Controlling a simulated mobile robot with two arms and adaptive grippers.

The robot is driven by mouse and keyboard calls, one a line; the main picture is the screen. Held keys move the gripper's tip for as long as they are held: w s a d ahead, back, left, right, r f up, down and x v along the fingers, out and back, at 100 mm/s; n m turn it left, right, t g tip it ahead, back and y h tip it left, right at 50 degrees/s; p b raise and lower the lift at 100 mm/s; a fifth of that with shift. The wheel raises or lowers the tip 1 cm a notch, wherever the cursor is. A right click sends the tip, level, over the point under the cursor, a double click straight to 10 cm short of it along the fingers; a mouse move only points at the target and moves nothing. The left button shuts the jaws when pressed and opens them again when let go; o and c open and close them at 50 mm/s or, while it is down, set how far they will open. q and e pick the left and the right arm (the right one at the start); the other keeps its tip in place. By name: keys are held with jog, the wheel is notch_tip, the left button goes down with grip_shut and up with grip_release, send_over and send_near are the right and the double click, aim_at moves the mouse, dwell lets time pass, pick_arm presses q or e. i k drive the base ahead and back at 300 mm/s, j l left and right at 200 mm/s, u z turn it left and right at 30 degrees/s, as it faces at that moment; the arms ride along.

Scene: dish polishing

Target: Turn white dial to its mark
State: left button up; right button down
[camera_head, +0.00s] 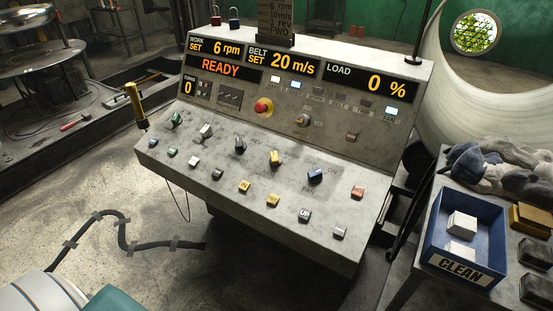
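The white dial (206,131) sits on the sloping top of the grey control console (150,160), second from the left in a row of coloured dials. A green dial (175,120) is to its left and a black dial (240,146) to its right. A yellow dial (276,158) and a blue dial (316,175) follow further right. The white dial's mark and exact pointer direction are too small to tell. Neither of my grippers is in view, and nothing touches the dial.
The displays read 6 rpm, 20 m/s, READY and 0 %. A red stop button (264,107) is on the upright panel. Several push buttons line the console's front. A yellow-handled device (135,104) hangs at its left. A blue CLEAN tray (433,243) stands right. A cable (122,232) crosses the floor.

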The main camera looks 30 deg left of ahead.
aim_at(206, 132)
jog(key=j+u, duration=0.1)
jog(key=u, duration=0.35)
jog(key=i+u, duration=0.1)
jog(key=u, duration=0.35)
jog(key=j+u, duration=0.1)
jog(key=u, duration=0.35)
jog(key=i, duration=0.05)
